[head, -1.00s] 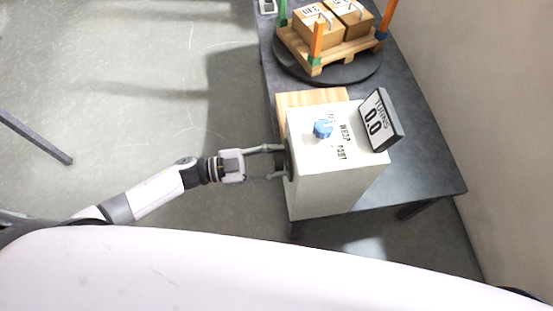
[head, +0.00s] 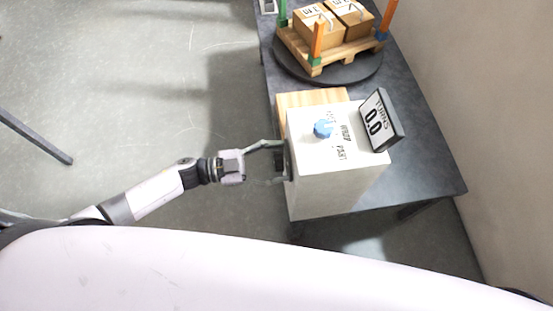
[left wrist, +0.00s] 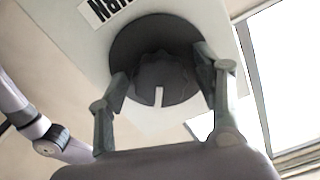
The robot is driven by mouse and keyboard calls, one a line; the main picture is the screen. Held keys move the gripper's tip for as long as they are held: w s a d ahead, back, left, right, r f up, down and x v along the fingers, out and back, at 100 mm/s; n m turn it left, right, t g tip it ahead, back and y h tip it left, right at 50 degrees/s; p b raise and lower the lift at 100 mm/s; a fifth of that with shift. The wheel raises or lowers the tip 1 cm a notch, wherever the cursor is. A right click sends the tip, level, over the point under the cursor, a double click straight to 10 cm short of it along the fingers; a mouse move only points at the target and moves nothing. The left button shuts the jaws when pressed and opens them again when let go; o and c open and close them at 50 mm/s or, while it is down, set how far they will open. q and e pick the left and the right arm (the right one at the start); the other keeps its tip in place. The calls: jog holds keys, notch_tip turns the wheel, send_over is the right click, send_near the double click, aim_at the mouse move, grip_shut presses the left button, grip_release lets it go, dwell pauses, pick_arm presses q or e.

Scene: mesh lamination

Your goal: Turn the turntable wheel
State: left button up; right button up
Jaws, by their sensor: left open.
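The turntable wheel is a dark scalloped knob (left wrist: 165,85) with a white mark pointing down in the left wrist view. It sits in front of a dark round disc (left wrist: 135,42) on the side of the white box (head: 330,185). My left gripper (head: 282,162) reaches the left face of the box in the head view. In the left wrist view its fingers (left wrist: 161,84) are open, one on each side of the knob. I cannot tell whether they touch it. The turntable (head: 345,75) carries a wooden pallet with boxes. My right gripper is not in view.
A blue knob (head: 322,129) is on top of the white box. A counter display (head: 378,122) beside it reads 0.0 turns. A wooden block (head: 300,98) lies behind the box on the dark table (head: 425,165). Open floor lies left of the table.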

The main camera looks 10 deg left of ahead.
pick_arm(q)
jog(key=v, duration=1.2)
